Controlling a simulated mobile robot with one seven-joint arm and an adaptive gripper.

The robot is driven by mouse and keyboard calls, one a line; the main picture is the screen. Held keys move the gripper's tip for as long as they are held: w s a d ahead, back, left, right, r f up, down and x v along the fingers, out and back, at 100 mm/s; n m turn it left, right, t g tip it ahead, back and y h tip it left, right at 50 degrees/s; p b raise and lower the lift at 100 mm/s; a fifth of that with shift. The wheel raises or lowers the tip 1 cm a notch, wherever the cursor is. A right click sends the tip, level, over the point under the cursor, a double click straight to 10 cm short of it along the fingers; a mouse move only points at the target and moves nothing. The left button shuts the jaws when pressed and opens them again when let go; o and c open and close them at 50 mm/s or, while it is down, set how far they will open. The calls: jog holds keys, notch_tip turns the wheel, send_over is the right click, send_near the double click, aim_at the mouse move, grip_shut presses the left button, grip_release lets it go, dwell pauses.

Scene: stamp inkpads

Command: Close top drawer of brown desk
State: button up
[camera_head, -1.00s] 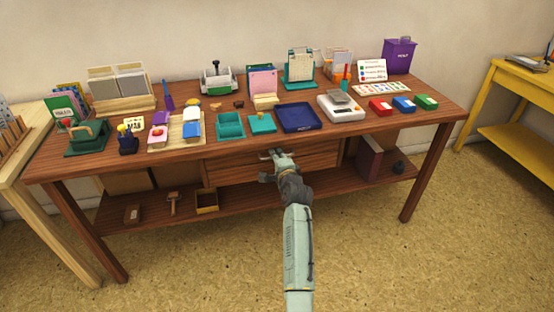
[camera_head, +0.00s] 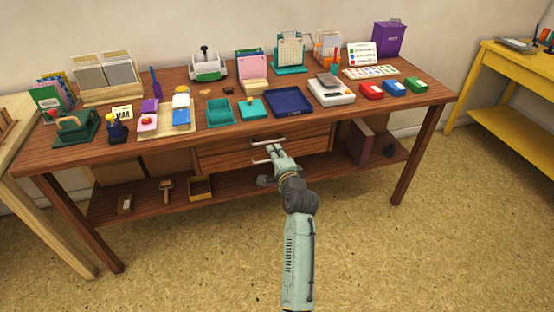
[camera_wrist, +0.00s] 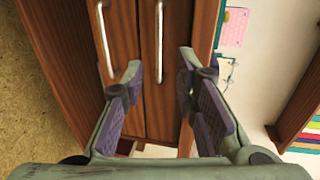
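The brown desk (camera_head: 412,165) spans the head view, with two stacked drawer fronts under its middle. The top drawer (camera_head: 225,150) has a pale bar handle (camera_head: 268,141); the lower drawer (camera_head: 222,171) has one too. How far either drawer stands out is hard to tell. In the wrist view, turned sideways, the top drawer (camera_wrist: 177,75) is the right panel and its handle (camera_wrist: 160,40) lies between my fingers. The lower drawer's handle (camera_wrist: 103,40) is left of them. My gripper (camera_wrist: 160,64) is open and empty, in front of the drawers; in the head view it partly covers them (camera_head: 273,150).
The desktop holds trays, a scale, inkpads and stamp holders. A low shelf carries a small open box (camera_head: 201,188) and a tool (camera_head: 166,189). A yellow table (camera_head: 510,80) stands right, a pale wooden table left. The floor in front is clear.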

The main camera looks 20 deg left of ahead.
jog(key=shift+v, duration=1.2)
